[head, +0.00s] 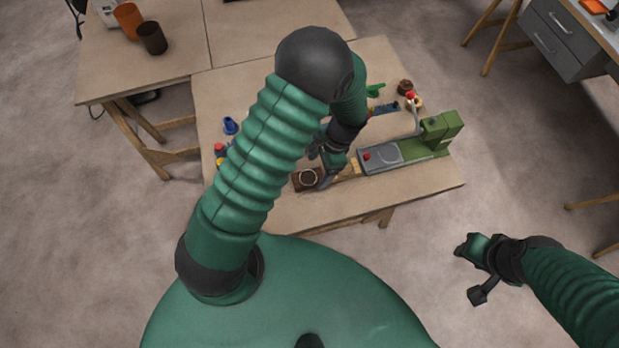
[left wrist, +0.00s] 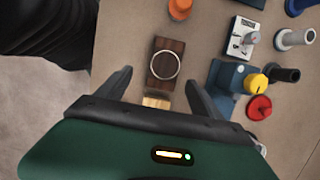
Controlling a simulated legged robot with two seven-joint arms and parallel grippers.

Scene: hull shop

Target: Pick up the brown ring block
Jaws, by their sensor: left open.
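The brown ring block (head: 299,184) is a dark wood block with a pale ring on its top. It lies near the front edge of the table, and in the left wrist view the block (left wrist: 167,45) is at the upper middle. My left gripper (head: 322,170) is beside it in the head view, close above the table. In the left wrist view my left gripper (left wrist: 158,78) is open, its fingertips pointing toward the block's near end, with nothing held.
A pale wood piece (left wrist: 155,102) lies between the left fingers, just short of the block. A blue block with a yellow knob (left wrist: 257,83) and a red knob (left wrist: 259,107) stand to the right. A green-grey machine (head: 405,155) is on the table (head: 330,207).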

